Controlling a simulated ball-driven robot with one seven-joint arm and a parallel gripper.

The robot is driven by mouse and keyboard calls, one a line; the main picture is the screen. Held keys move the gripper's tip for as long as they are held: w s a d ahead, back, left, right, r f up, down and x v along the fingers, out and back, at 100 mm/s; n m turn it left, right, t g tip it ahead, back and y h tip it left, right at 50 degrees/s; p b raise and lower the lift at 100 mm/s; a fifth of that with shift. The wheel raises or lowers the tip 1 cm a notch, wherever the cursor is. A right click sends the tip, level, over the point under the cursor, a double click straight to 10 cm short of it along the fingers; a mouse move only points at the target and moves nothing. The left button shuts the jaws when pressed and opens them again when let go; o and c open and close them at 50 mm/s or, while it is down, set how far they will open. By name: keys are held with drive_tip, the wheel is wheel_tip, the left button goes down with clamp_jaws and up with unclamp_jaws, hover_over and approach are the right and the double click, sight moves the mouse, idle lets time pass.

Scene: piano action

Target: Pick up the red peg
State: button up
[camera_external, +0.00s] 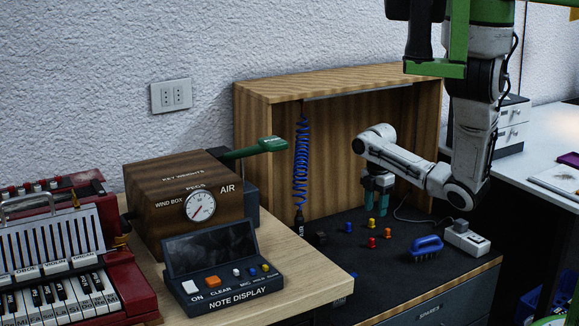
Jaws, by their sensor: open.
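A small red peg (372,243) stands on the dark work surface (335,262) inside the wooden cabinet. An orange peg (388,233) stands just to its right and a little behind. A yellow peg (371,226) and a blue peg (349,227) are behind it, the blue one to the left. My gripper (377,208) has teal fingers pointing down above and behind the red peg. The fingers are apart with nothing visible between them. How far they are above the surface is hard to tell.
A blue brush (426,245) lies right of the pegs, near a white power strip (466,239). A dark block (320,239) and a hanging blue coiled hose (301,165) are on the left. The cabinet's back panel (345,130) stands close behind my gripper. The surface in front of the pegs is clear.

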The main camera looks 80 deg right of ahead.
hover_over(372, 238)
drive_tip(key=d, duration=0.1)
wheel_tip(372, 238, down, 4)
drive_tip(key=shift+s+f+b, duration=0.15)
drive_tip(key=shift+b, duration=0.2)
drive_tip(key=shift+a+f+b, duration=0.25)
drive_tip(key=shift+f+b, duration=0.1)
drive_tip(key=shift+f, duration=1)
drive_tip(key=shift+a+f+b, duration=0.25)
drive_tip(key=shift+f+b, duration=0.05)
drive_tip(key=shift+f, duration=1)
clamp_jaws()
